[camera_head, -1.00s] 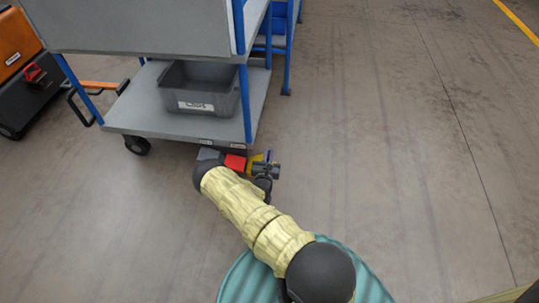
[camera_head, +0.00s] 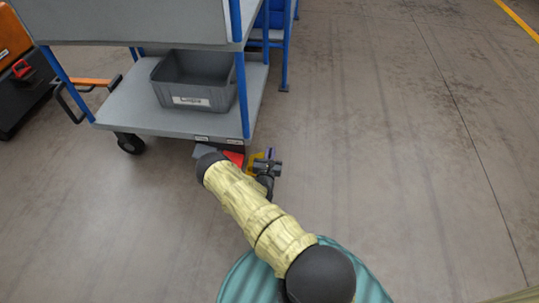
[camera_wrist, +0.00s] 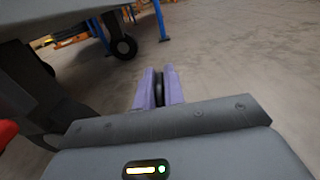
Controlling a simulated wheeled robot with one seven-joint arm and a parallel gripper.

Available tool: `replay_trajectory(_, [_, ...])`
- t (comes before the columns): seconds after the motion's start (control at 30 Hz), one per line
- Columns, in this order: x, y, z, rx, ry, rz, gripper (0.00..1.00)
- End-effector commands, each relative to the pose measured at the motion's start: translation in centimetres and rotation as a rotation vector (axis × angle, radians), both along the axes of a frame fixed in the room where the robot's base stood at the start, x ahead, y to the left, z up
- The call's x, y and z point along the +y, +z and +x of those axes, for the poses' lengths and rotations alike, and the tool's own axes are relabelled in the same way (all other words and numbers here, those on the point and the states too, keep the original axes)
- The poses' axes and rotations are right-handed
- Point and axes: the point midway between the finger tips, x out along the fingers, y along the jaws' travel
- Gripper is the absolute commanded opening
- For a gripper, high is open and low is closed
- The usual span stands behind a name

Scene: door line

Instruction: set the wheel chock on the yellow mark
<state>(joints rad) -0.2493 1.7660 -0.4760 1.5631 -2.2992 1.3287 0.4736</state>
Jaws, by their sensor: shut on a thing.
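My gripper (camera_head: 270,156) is low beside the cart's near right corner. In the wrist view its two purple fingers (camera_wrist: 158,76) are shut on a narrow dark thing (camera_wrist: 159,94), which looks like the wheel chock; the fingers hide most of it. A small yellow patch (camera_head: 254,162) shows right beside the gripper in the head view. I cannot tell whether it is the yellow mark or part of something else. No yellow floor mark shows in the wrist view.
A grey cart (camera_head: 175,118) with blue posts carries a grey bin (camera_head: 195,98) on its lower shelf. A red piece (camera_head: 235,158) is beneath its near corner, close to my gripper. A black and orange machine (camera_head: 18,75) stands far left. The floor to the right is clear.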

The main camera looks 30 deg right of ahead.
Motion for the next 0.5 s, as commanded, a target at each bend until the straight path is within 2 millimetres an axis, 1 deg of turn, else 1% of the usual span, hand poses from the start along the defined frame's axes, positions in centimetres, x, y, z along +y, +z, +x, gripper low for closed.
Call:
replay_trajectory(0.17, [0.43,0.23,0.19,-0.003,0.007,-0.001,0.00])
replay_trajectory(0.3, [0.46,-0.11,0.20,-0.002,0.008,0.000,0.00])
replay_trajectory(0.33, [0.49,-0.17,0.17,0.000,0.008,0.000,0.15])
replay_trajectory(0.4, [0.50,-0.14,0.17,0.000,0.008,0.000,0.28])
replay_trajectory(0.43, [0.49,-0.15,0.17,0.000,0.008,0.000,0.33])
replay_trajectory(0.5, [0.44,-0.15,0.14,0.000,0.007,0.000,0.33])
